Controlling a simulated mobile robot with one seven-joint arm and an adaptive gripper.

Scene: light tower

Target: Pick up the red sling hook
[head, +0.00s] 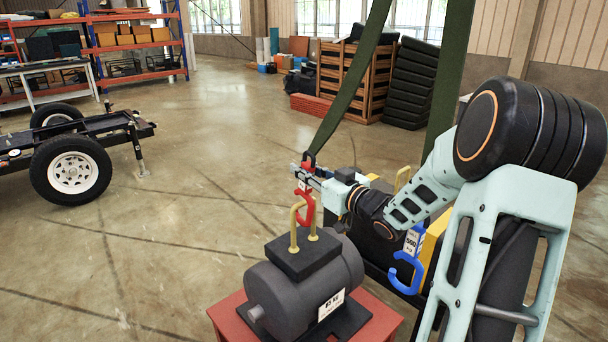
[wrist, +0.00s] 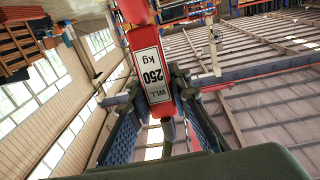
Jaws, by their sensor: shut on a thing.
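The red sling hook (head: 306,212) hangs at the end of a green strap (head: 345,92), just above and beside a yellow handle (head: 294,228) on a dark grey motor (head: 300,285). I cannot tell whether its curved end passes under the handle. My gripper (head: 306,178) reaches in from the right and is shut on the upper, labelled part of the hook. The hook's tip is out of that view.
The motor, labelled 65 kg, stands on a red stand (head: 228,318). A blue hook (head: 407,272) marked 500 hangs under my arm, by a yellow and black object. A wheeled chassis (head: 75,165) stands at left. The floor between is clear.

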